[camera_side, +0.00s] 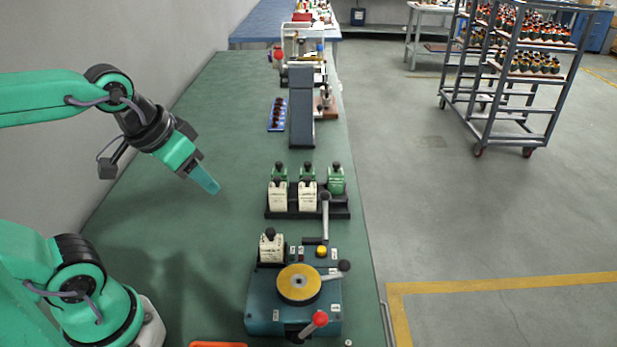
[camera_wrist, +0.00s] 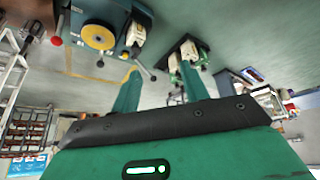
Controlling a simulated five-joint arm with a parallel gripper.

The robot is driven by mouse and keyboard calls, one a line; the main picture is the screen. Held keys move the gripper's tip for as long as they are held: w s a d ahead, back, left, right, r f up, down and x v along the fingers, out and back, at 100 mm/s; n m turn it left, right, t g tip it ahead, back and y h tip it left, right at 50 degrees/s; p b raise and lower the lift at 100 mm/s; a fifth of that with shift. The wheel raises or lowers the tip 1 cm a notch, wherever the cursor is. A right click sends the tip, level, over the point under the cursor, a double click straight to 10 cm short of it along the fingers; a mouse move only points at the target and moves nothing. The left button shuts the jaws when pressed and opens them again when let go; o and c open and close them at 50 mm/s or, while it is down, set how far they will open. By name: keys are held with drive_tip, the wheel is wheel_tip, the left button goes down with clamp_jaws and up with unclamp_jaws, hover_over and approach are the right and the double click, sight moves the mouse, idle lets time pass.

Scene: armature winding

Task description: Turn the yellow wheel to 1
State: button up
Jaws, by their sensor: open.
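The yellow wheel (camera_side: 299,284) is a flat disc with a dark hub on top of a teal machine box (camera_side: 262,312) near the bench's front right. A black-knobbed lever reaches from the wheel's right side. The wheel also shows at the upper left of the wrist view (camera_wrist: 99,37). Number marks on it are too small to read. My gripper (camera_side: 207,184) hangs above the bench, left of and farther back than the wheel, touching nothing. In the wrist view its two fingers (camera_wrist: 160,88) stand apart with nothing held between them.
A red-knobbed lever (camera_side: 314,324), a yellow button (camera_side: 321,251) and a cream block (camera_side: 271,246) are on the machine.

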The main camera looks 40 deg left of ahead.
drive_tip(key=shift+s+a, duration=0.25)
drive_tip(key=shift+s, duration=0.15)
drive_tip(key=shift+w, duration=0.1)
drive_tip(key=n+g+h, duration=0.1)
drive_tip(key=n+g, duration=0.3)
drive_tip(key=n, duration=0.4)
hover_over(343, 261)
drive_tip(key=a, duration=0.1)
wheel_tip(343, 261, down, 9)
drive_tip(key=shift+s, duration=0.45)
drive_tip(key=shift+w+d+f, duration=0.15)
drive_tip(key=shift+f, duration=1.1)
drive_tip(key=shift+w+d+f, duration=0.15)
drive_tip(key=shift+d+f, duration=0.05)
drive_tip(key=shift+f, duration=1.05)
drive_tip(key=shift+w+d+f, duration=0.15)
drive_tip(key=shift+f, duration=1.1)
